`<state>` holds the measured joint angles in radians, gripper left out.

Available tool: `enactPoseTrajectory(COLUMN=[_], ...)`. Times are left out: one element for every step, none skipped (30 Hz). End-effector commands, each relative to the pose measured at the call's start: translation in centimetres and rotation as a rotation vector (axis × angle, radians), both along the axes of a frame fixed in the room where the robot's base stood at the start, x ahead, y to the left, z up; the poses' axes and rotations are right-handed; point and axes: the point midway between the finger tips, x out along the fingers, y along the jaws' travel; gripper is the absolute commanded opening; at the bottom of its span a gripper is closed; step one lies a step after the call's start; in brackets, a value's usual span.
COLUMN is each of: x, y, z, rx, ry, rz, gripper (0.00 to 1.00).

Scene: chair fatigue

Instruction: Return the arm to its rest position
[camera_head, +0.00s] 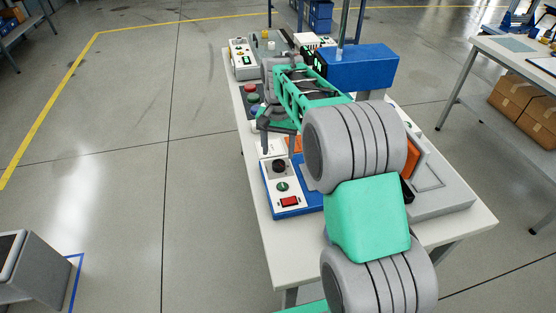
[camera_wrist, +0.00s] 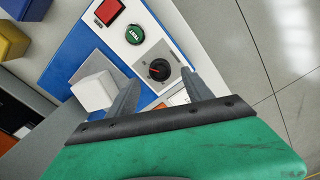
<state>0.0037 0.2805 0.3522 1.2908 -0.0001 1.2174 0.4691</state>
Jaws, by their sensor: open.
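My arm, with grey joints and green links, reaches out over the white table (camera_head: 255,190) in the head view. My gripper (camera_wrist: 160,92) is open in the wrist view, its two grey fingers apart with nothing held between them. In the head view its end is small and partly covered by the arm. The fingers point toward a blue and white control panel (camera_head: 264,183). The panel has a black knob (camera_wrist: 158,70), a green TEST button (camera_wrist: 135,34) and a red switch (camera_wrist: 109,11). The knob lies just beyond the fingertips in the picture; contact cannot be told.
A white block (camera_wrist: 95,90) is beside the left finger. A box with buttons (camera_head: 243,62) stands at the table's far left, and a blue box (camera_head: 362,68) is behind the arm. Another table (camera_head: 500,55) is at right. Open floor (camera_head: 120,150) lies left.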

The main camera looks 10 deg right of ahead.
Motion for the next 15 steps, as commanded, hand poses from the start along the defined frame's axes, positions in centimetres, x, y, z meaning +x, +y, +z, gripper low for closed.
enactPoseTrajectory(x=[0.1,0.0,0.0,0.0,0.0,0.0,0.0,0.0,0.0,0.0,0.0,0.0,0.0,0.0,0.0], y=[0.0,0.0,0.0,0.0,0.0,0.0,0.0,0.0,0.0,0.0,0.0,0.0,0.0,0.0,0.0], z=[0.8,1.2,1.7,1.9,2.2,2.3,2.4,2.4,2.4,2.4,2.4,2.4,2.4,2.4,2.4], rx=[0.000,0.000,0.000,0.000,0.000,0.000,0.000,0.000,0.000,0.000,0.000,0.000,0.000,0.000,0.000], ry=[-0.002,-0.001,-0.001,0.000,0.000,0.000,0.000,0.000,0.000,0.000,0.000,0.000,0.000,0.000,0.001], rz=[0.000,0.000,0.000,0.000,0.000,0.000,0.000,0.000,0.000,0.000,0.000,0.000,0.000,0.000,0.000], gripper=[0.59,0.59,0.59,0.59,0.59,0.59,0.59,0.59,0.59,0.59,0.59,0.59,0.59,0.59,0.59])
